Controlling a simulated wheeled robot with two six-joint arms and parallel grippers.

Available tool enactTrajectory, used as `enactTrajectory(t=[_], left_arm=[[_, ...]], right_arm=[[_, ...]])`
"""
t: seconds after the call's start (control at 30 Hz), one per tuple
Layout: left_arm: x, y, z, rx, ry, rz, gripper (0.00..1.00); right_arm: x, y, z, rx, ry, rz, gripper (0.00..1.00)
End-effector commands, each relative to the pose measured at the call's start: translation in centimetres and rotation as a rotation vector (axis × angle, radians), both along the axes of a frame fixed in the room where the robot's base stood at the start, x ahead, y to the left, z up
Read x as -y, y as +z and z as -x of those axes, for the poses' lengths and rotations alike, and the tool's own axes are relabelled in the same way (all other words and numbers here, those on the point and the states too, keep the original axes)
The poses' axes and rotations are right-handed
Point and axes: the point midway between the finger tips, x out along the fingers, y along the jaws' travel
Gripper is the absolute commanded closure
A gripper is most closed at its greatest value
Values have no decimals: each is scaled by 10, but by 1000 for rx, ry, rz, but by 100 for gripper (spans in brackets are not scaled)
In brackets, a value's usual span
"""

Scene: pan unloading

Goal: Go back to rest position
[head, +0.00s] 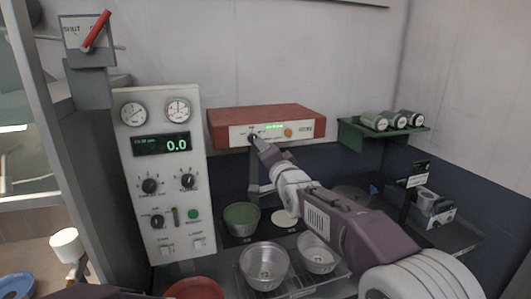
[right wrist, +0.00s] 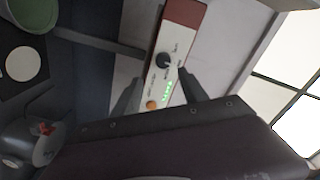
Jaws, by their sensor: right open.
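My right arm reaches in from the lower right in the head view. Its gripper (head: 256,167) is open in front of the red-topped box (head: 268,115), with one fingertip overlapping the box's front panel near its dark knob. Whether that fingertip touches the panel I cannot tell. In the right wrist view, the open fingers (right wrist: 160,97) are dark and spread, with nothing held between them. Beyond them are the panel's black knob (right wrist: 162,60), green display and orange knob (right wrist: 152,105). My left gripper is not in view.
A grey control panel (head: 155,205) with dials stands left. A green-filled bowl (head: 241,219) and two metal bowls (head: 264,267) (head: 318,254) sit below my right arm. A red bowl (head: 195,288) is at the bottom.

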Motion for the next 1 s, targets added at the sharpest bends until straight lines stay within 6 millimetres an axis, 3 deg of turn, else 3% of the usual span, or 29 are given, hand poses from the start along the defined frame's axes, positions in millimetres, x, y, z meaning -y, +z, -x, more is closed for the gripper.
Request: enactTrajectory(t=[0.07,0.1,0.17,0.27,0.4,0.5,0.6,0.7,0.8,1.0], left_arm=[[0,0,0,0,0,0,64],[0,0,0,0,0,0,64],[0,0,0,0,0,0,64],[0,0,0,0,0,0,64],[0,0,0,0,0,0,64],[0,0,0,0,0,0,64],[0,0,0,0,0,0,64],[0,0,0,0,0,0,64],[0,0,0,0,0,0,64],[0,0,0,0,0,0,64]], right_arm=[[27,16,-1,25,-44,-7,49],[53,7,3,-1,-82,1,49],[83,-34,14,-101,-129,34,49],[122,-115,47,-307,-167,170,49],[157,-220,120,-599,-130,395,49],[172,-284,188,-807,-38,554,49],[177,-333,259,-987,108,699,49],[178,-362,318,-1115,274,816,49],[178,-374,355,-1180,432,911,49],[178,-375,361,-1164,527,985,49]])
